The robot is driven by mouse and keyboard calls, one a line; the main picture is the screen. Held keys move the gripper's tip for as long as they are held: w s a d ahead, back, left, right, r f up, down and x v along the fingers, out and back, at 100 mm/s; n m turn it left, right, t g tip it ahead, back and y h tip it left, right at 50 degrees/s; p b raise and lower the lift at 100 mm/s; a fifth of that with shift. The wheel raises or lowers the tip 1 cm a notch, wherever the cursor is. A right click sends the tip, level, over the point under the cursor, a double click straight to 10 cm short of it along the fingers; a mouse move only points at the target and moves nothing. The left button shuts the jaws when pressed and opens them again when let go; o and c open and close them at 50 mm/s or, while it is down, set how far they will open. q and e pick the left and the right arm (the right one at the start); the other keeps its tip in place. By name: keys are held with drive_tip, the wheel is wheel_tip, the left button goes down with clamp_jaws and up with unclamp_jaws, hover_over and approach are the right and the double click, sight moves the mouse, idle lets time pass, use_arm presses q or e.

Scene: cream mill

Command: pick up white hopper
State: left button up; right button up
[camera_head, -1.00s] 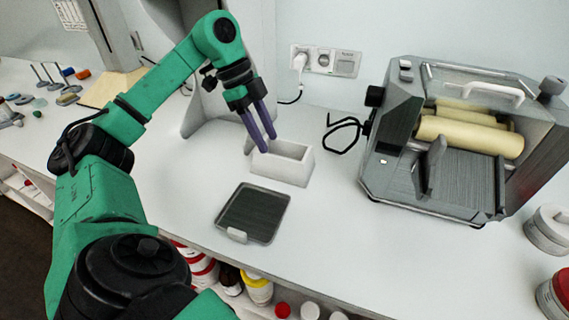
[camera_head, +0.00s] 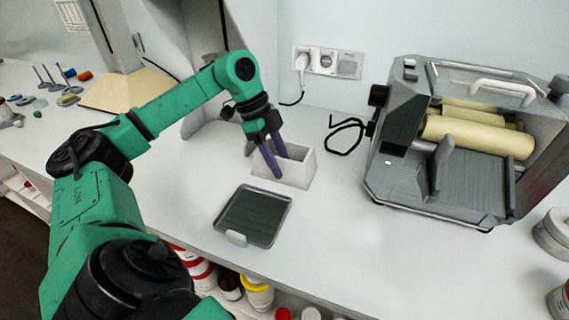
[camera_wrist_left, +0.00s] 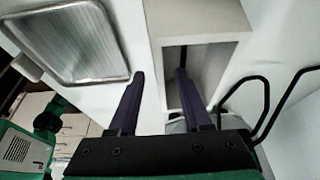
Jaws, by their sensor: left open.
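The white hopper (camera_head: 297,175) is an open-topped rectangular box standing upright on the white counter, left of the machine. My left gripper (camera_head: 281,166) is open and points down at it. One finger is in front of the hopper's near left side, and the other reaches into its opening. In the left wrist view, the hopper (camera_wrist_left: 205,18) is at upper centre, with one wall between the two fingertips of my left gripper (camera_wrist_left: 160,74). I cannot tell whether either finger touches it. My right gripper is not in view.
A dark tray with a pale rim (camera_head: 252,216) lies in front of the hopper; it also shows in the left wrist view (camera_wrist_left: 70,42). Counter between tray and machine is clear.

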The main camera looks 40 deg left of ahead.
use_arm(q)
clamp_jaws()
idle(1.5)
